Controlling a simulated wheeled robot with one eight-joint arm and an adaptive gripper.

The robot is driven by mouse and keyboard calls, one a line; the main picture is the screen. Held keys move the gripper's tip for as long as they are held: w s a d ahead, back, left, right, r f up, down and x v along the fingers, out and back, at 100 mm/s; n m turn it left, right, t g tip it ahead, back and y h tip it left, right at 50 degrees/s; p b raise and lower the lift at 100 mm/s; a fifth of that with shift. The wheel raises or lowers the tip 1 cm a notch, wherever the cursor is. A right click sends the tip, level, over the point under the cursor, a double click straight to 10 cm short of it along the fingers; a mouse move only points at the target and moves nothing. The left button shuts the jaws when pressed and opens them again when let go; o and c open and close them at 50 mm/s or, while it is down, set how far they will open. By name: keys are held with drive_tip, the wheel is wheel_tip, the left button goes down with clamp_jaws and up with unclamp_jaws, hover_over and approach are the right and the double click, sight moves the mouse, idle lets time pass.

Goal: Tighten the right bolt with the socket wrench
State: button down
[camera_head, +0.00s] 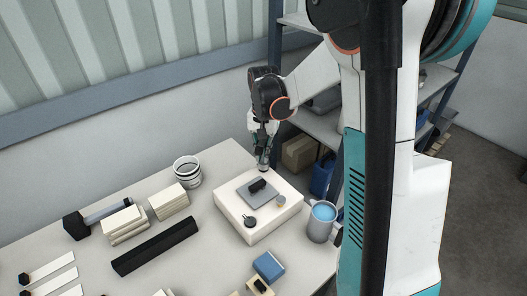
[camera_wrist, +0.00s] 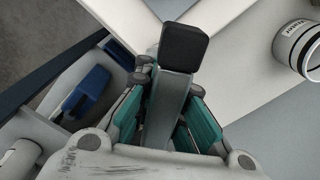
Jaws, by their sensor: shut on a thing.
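My gripper (camera_head: 263,152) is above the back edge of the white block (camera_head: 240,232). In the wrist view its teal fingers (camera_wrist: 163,125) are shut around the grey shaft of a tool with a square black head, which I take for the socket wrench (camera_wrist: 183,48). In the head view only a small grey end of the wrench (camera_head: 263,167) shows below the fingers. A grey plate (camera_head: 246,197) lies on the block with a black part (camera_head: 257,185) on it. A small yellowish round piece (camera_head: 281,202) and a dark round knob (camera_head: 249,221) sit near its front corners; I cannot tell which is the right bolt.
A mug with blue contents (camera_head: 321,218) stands close on the right. A dark mallet (camera_head: 80,226), a long black bar (camera_head: 155,248), pale blocks (camera_head: 168,202) and a blue block (camera_head: 268,266) lie around. Shelving stands behind.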

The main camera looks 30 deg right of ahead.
drive_tip(key=shift+r, duration=0.1)
drive_tip(key=shift+r+p, duration=1.65)
drive_tip(key=shift+r, duration=0.8)
